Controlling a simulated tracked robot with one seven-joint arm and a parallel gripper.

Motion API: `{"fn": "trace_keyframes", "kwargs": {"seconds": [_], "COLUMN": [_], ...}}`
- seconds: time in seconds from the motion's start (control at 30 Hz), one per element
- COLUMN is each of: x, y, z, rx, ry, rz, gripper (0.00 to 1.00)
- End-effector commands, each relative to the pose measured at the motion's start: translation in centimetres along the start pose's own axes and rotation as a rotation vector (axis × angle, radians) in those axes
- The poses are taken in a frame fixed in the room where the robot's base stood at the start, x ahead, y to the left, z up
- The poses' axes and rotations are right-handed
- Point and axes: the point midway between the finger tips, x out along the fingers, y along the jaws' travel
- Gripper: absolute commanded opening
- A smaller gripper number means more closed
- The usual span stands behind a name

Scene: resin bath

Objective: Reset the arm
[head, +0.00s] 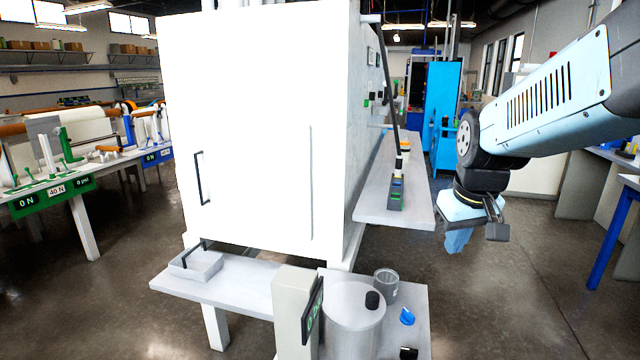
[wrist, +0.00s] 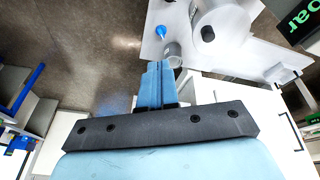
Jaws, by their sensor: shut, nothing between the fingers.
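My arm (head: 545,100) reaches in from the right edge of the head view. My gripper (head: 458,241) hangs at its end, fingers pointing down, to the right of the big white cabinet and above open floor. In the wrist view my gripper (wrist: 157,72) shows two blue fingers pressed together with nothing between them. The fingers overlap the view of the bench edge and a small grey cup, but I cannot tell that they touch anything.
The white cabinet (head: 250,130) fills the middle, with a side shelf (head: 415,190) near my gripper. A low bench (head: 235,290) in front bears a lidded pot (head: 352,325), a grey cup (head: 386,284) and a blue-handled valve (head: 407,316). The floor at right is clear.

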Motion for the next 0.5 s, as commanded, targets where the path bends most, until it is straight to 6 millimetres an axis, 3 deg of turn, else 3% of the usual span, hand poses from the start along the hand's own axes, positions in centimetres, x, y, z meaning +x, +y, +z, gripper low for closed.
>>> {"fn": "trace_keyframes", "kwargs": {"seconds": [0.23,0.5], "x": [-4.2,-6.4], "y": [-1.4,-2.0], "z": [3.6,6.6], "rx": [0.078,0.147], "ry": [0.102,0.172], "rz": [0.01,-0.01], "gripper": [0.0,0.0]}}
